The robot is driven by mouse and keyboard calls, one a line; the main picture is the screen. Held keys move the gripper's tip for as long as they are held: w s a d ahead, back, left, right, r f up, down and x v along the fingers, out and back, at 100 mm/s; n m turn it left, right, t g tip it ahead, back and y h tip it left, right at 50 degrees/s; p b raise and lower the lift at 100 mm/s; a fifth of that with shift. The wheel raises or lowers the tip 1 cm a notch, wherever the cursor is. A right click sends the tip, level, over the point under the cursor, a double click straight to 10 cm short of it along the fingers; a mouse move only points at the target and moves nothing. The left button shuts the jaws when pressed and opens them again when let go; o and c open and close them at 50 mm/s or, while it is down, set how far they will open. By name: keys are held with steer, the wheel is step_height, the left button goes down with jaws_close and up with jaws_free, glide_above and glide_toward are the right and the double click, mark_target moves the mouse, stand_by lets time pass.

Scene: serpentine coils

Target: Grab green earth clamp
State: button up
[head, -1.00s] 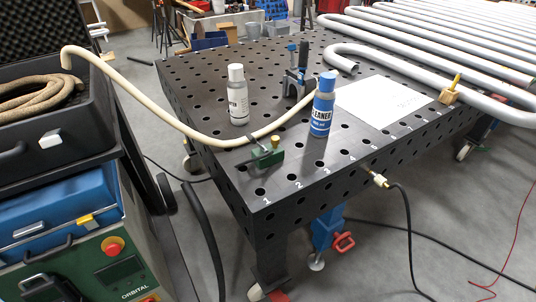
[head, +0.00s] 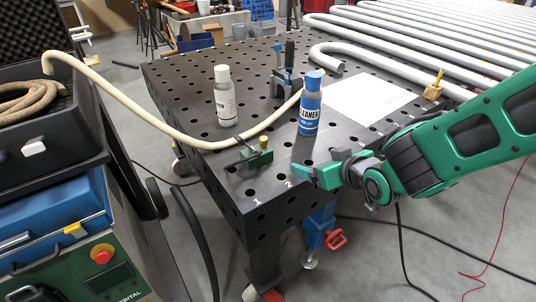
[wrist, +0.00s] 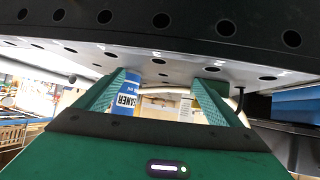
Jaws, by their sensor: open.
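The green earth clamp (head: 257,158) stands on the near left corner of the dark perforated table (head: 215,165), with a dark bar sticking out to its left. The cream hose passes close behind it. My gripper (head: 318,166) is open and empty at the table's front edge, to the right of the clamp and apart from it. In the wrist view my gripper (wrist: 160,82) shows its two green fingers spread. A small green patch by the right finger may be the clamp, but I cannot tell for sure.
A blue cleaner bottle (head: 311,105) stands close behind my gripper. A white bottle (head: 225,97) is behind the clamp, near the cream hose (head: 130,108). A white sheet (head: 370,97) and grey coiled pipes (head: 400,65) lie to the right.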

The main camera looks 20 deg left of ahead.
mark_target(261, 153)
steer(key=s+a+y, duration=0.1)
steer(key=a, duration=0.2)
steer(key=s+a+n+y, duration=0.1)
steer(key=s+a, duration=0.1)
steer(key=a, duration=0.2)
steer(key=s+a+r+y, duration=0.1)
steer(key=a, duration=0.2)
steer(key=shift+s+a+n, duration=0.15)
steer(key=shift+s+n, duration=0.25)
steer(key=x, duration=0.4)
steer(key=shift+a, duration=0.2)
steer(key=shift+x, duration=3.1)
steer(key=shift+r, duration=0.15)
steer(key=shift+c, duration=0.5)
steer(key=shift+w+r, duration=0.1)
steer(key=c, duration=1.7)
steer(key=shift+r, duration=0.1)
